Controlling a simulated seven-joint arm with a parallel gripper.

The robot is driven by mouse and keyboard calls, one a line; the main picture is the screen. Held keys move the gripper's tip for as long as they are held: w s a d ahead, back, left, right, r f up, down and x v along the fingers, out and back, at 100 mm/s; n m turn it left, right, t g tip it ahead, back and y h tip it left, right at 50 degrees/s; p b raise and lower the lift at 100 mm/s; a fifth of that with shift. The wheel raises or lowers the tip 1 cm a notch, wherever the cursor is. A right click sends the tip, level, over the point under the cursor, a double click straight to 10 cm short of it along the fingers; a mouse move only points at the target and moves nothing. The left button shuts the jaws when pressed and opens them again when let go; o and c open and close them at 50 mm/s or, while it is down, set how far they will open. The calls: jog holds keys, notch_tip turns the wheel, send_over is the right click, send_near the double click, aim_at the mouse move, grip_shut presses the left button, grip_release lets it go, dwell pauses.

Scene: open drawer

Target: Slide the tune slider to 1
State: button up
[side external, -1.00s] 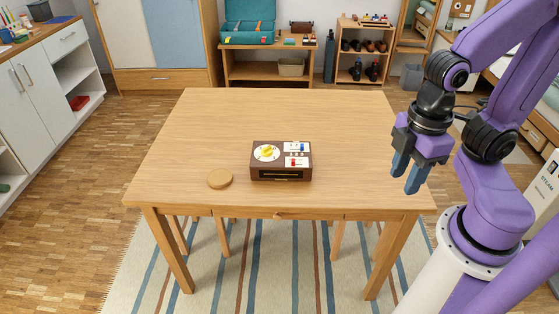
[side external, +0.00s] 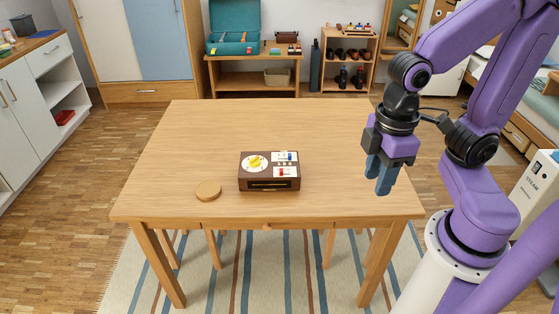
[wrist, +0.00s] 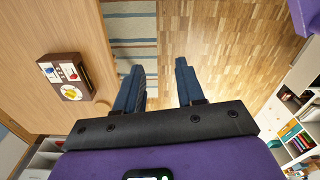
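A brown box (side external: 269,184) sits on the wooden table. Its top has a yellow dial on a white disc (side external: 255,163), a white panel with a blue slider knob (side external: 289,156) and one with a red slider knob (side external: 282,172). The labels are too small to read, so I cannot tell which is the tune slider. The box (wrist: 76,90) also shows at the left of the wrist view. My gripper (side external: 380,176) is in the air to the right of the box, well apart from it. In the wrist view its blue fingers (wrist: 160,85) are spread with nothing between them.
A round tan disc (side external: 208,190) lies on the table (side external: 200,130) left of the box. The tabletop is otherwise clear. A striped rug (side external: 250,270) is under the table. Shelves and a cabinet (side external: 145,92) stand behind, away from the table.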

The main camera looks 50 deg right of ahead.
jog(key=w+a+m, duration=0.2)
jog(key=w+m, duration=0.4)
jog(key=w, duration=0.5)
jog(key=m, duration=1.4)
send_over(290, 156)
notch_tip(290, 156, down, 7)
notch_tip(290, 156, down, 17)
jog(key=shift+w+r, duration=0.1)
grip_shut()
